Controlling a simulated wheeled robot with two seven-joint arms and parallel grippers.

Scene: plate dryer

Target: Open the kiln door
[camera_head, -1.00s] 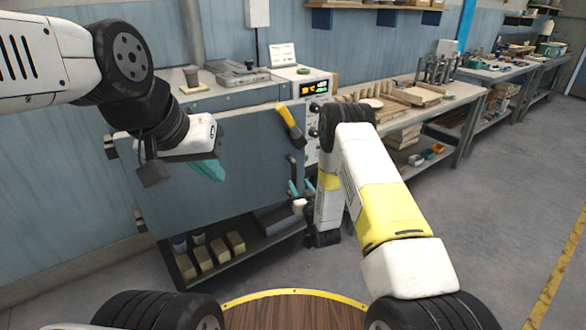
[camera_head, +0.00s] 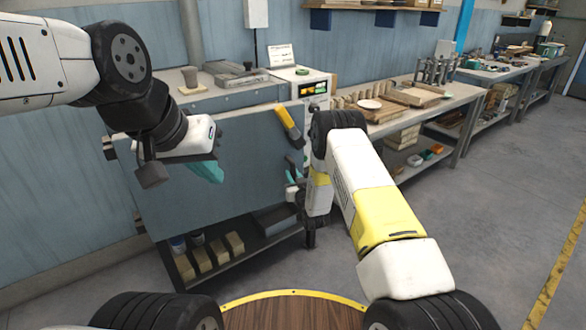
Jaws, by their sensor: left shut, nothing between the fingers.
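The kiln is a blue-grey box whose broad front door (camera_head: 240,165) faces me. A yellow handle with a dark end (camera_head: 288,123) slants near the door's upper right corner, and a dark fitting (camera_head: 292,163) sits below it. My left gripper (camera_head: 207,172), with teal fingertips, is shut and empty in front of the door's left half. My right gripper (camera_head: 292,182) is by the door's right edge, close below the dark fitting. Its wrist partly hides it, so I cannot tell whether its fingers are apart or whether they touch the door. I cannot see any clear gap at the door.
A control box (camera_head: 315,90) with a lit display stands at the kiln's right. A lower shelf (camera_head: 240,252) under the kiln holds several blocks and cups. A workbench (camera_head: 440,100) with boards and tools extends to the right. The floor (camera_head: 490,230) on the right is clear.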

